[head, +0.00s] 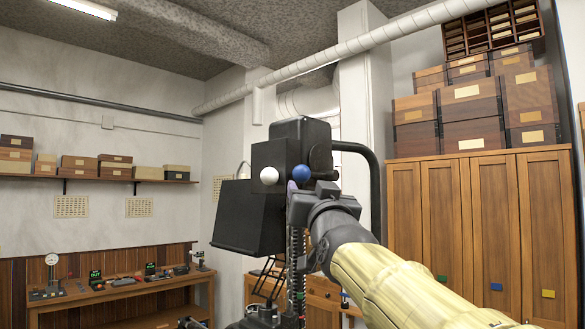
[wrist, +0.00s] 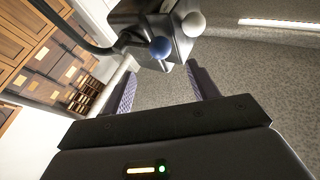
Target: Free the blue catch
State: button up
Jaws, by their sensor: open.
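The blue catch shows as a blue ball knob (head: 301,171) on the front of a black machine (head: 277,200), just right of a white ball knob (head: 268,176). In the wrist view, the blue knob (wrist: 160,47) is above the gap between my fingertips, and the white knob (wrist: 194,24) is up and right of it. My gripper (head: 292,186) is close to the blue knob, slightly below it in the head view. In the wrist view, my gripper (wrist: 161,72) is open with nothing between its fingers. I cannot tell whether a finger touches the knob.
A black curved pipe (head: 372,170) runs down the machine's right side. Wooden cabinets (head: 480,225) stand at right with boxes on top. A workbench (head: 130,290) with small instruments stands at lower left. A wall shelf (head: 100,180) holds boxes.

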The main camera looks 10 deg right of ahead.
aim_at(303, 177)
jog(key=p+x, duration=0.4)
jog(key=x, duration=0.4)
jog(key=shift+r+p, duration=0.15)
jog(key=shift+p, duration=0.15)
jog(key=shift+w, duration=0.5)
grip_shut()
